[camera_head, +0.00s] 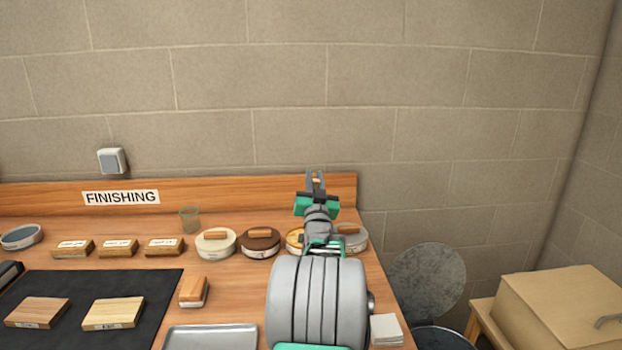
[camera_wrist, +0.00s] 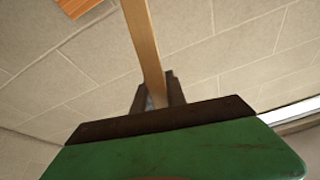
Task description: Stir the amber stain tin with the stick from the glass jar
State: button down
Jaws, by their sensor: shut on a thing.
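My gripper (camera_head: 316,182) is raised at the back of the bench, above the row of tins. In the wrist view it (camera_wrist: 160,92) is shut on a flat wooden stick (camera_wrist: 146,45), which runs from between the fingers to the picture's top edge. Only a small tan bit of the stick shows in the head view. The amber stain tin (camera_head: 294,239) stands on the bench, mostly hidden behind my arm. The glass jar (camera_head: 190,220) stands further left, near the backboard, and looks empty.
A cream tin (camera_head: 216,244) and a dark brown tin (camera_head: 260,243) stand left of the amber one; a grey tin (camera_head: 352,239) stands right. Labelled blocks (camera_head: 118,248), a metal tray (camera_head: 210,337) and a black mat (camera_head: 150,285) lie left.

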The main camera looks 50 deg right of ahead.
notch_tip(320, 180, down, 8)
jog(key=b, duration=0.6)
jog(key=shift+a, duration=0.1)
dwell(0.3)
